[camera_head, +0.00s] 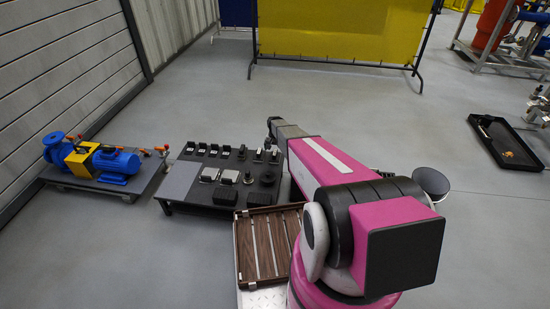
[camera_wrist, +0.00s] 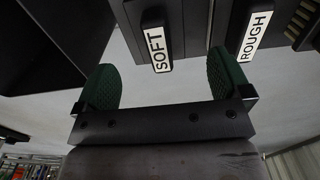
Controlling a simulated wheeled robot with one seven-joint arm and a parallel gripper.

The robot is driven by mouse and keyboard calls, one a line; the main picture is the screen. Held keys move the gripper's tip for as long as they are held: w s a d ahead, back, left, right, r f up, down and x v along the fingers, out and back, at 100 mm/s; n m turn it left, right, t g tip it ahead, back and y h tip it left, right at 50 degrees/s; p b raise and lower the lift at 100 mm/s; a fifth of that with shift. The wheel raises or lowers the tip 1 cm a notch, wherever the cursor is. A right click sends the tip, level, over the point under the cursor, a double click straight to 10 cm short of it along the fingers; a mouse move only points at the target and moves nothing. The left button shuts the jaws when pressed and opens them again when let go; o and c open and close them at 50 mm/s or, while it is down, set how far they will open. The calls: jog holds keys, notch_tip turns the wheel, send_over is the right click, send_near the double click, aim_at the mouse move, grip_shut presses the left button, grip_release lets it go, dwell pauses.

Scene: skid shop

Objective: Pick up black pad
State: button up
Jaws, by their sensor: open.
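My gripper (camera_wrist: 164,78) is open and empty in the wrist view, its two green textured finger pads wide apart. A label reading SOFT (camera_wrist: 157,50) shows just beyond the fingers, and a label reading ROUGH (camera_wrist: 256,36) is to its right. Both are on dark parts at the top of the view. In the head view, the arm end (camera_head: 272,124) is over the right back side of a low dark table (camera_head: 180,207). Dark blocks (camera_head: 225,195) stand at the table's front. I cannot tell which dark piece is the black pad.
Several small black pieces (camera_head: 202,149) stand along the table's back, with a grey plate (camera_head: 179,180) at its left. A slatted brown tray (camera_head: 246,252) is in front. A blue pump (camera_head: 116,162) stands left. A black tray (camera_head: 506,142) lies far right on open floor.

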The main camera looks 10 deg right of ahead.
aim_at(275, 152)
jog(key=shift+s+f, duration=0.1)
jog(key=shift+f, duration=3.1)
jog(key=c, duration=1)
